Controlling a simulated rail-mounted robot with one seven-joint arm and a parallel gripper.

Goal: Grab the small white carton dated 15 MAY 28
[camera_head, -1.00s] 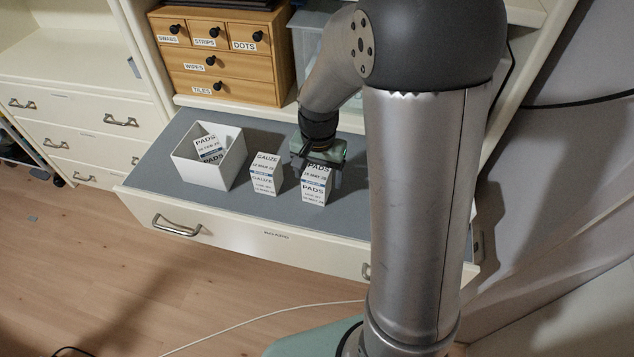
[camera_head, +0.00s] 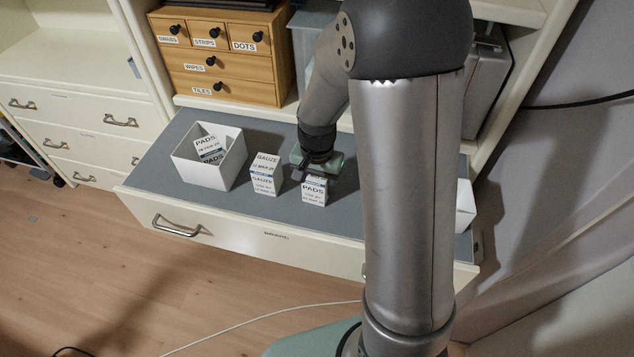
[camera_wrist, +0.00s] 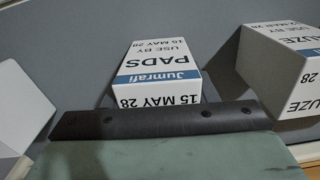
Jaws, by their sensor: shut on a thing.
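The small white PADS carton (camera_head: 314,191) stands on the grey drawer top, right of the GAUZE carton. In the wrist view the PADS carton (camera_wrist: 158,70) shows a blue Jumrafi band and the upside-down date 15 MAY 28. My gripper (camera_head: 317,166) is down over the top of this carton and shut on it. In the wrist view a dark bar of my gripper crosses just below the carton's printed face; the finger contact is hidden.
The GAUZE carton (camera_head: 265,175) stands close on the left. A white open box (camera_head: 228,172) further left holds another PADS carton (camera_head: 208,145). A white container (camera_head: 465,207) is partly hidden behind my arm at right. A wooden drawer unit (camera_head: 222,55) stands behind.

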